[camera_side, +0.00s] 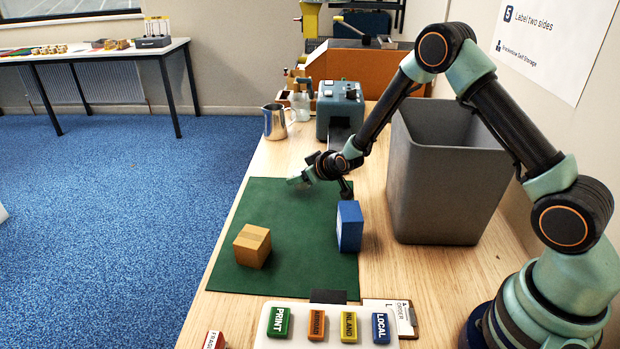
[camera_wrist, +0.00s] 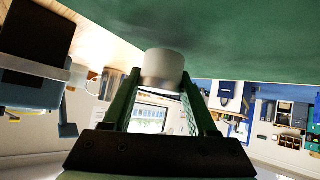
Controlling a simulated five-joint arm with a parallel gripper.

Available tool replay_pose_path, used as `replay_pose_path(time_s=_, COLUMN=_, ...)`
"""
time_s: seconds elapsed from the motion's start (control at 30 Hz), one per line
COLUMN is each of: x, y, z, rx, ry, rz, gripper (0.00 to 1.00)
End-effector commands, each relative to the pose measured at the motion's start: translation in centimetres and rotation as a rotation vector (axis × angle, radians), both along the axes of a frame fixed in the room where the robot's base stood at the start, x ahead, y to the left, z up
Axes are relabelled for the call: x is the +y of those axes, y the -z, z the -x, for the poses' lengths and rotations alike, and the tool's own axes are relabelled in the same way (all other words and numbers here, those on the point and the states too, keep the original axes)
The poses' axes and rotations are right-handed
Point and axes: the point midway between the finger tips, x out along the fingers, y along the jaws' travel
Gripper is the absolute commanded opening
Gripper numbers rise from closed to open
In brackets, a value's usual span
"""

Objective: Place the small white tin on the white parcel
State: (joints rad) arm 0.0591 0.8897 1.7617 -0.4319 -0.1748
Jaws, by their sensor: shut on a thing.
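My gripper (camera_wrist: 160,84) is shut on a small white tin (camera_wrist: 163,64), which sits between the two finger ends in the wrist view. In the side view my gripper (camera_side: 299,180) is over the far part of the green mat (camera_side: 295,285); the tin is hard to make out there. A brown taped carton (camera_side: 252,246) stands on the mat at the near left. A blue box (camera_side: 349,226) stands at the mat's right edge, nearer the camera than my gripper. I see no white parcel in either view.
A tall grey bin (camera_side: 445,195) stands right of the mat. A metal jug (camera_side: 275,122) and a blue-grey machine (camera_side: 338,108) stand beyond it. A white tray (camera_side: 262,335) with several coloured label blocks lies at the front. The mat's middle is clear.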

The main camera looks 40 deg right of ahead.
Motion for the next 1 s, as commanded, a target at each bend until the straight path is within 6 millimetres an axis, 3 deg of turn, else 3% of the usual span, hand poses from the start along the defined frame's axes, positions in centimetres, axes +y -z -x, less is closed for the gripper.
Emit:
replay_pose_path(time_s=0.13, x=0.0, y=1.3, z=0.0, rx=-0.001, ry=0.000, rz=0.000, gripper=0.00)
replay_pose_path(time_s=0.6, x=0.0, y=1.9, z=0.0, rx=-0.002, ry=0.000, rz=0.000, gripper=0.00)
replay_pose_path(time_s=0.63, x=0.0, y=1.8, z=0.0, rx=-0.002, ry=0.000, rz=0.000, gripper=0.70)
replay_pose_path(time_s=0.67, x=0.0, y=1.8, z=0.0, rx=-0.002, ry=0.000, rz=0.000, gripper=0.81)
replay_pose_path(time_s=0.7, x=0.0, y=1.8, z=0.0, rx=-0.002, ry=0.000, rz=0.000, gripper=0.88)
replay_pose_path(time_s=1.0, x=0.0, y=1.8, z=0.0, rx=-0.001, ry=0.000, rz=0.000, gripper=0.88)
